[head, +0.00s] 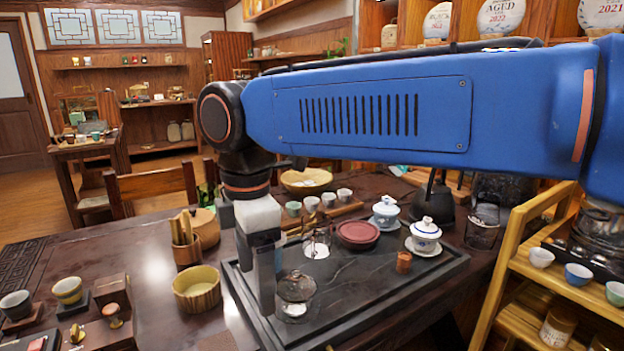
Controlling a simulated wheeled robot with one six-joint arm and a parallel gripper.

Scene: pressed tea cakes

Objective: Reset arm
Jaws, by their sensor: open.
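My blue arm reaches in from the right across the upper part of the head view. My gripper (272,268) hangs pointing down from its end. It is over the left part of a dark tea tray (400,290) on the dark wooden table. Its jaws are open, and I see nothing held between them. A glass vessel (297,287) stands just to the right of the gripper. The height of the fingertips above the tray cannot be told.
A wooden bowl (197,291) and a tool holder (187,250) stand left of the tray. Lidded cups (425,233), a red-brown dish (358,234) and a small brown cup (403,262) are on it. A wooden shelf (530,270) stands at right. The table's left-middle is fairly clear.

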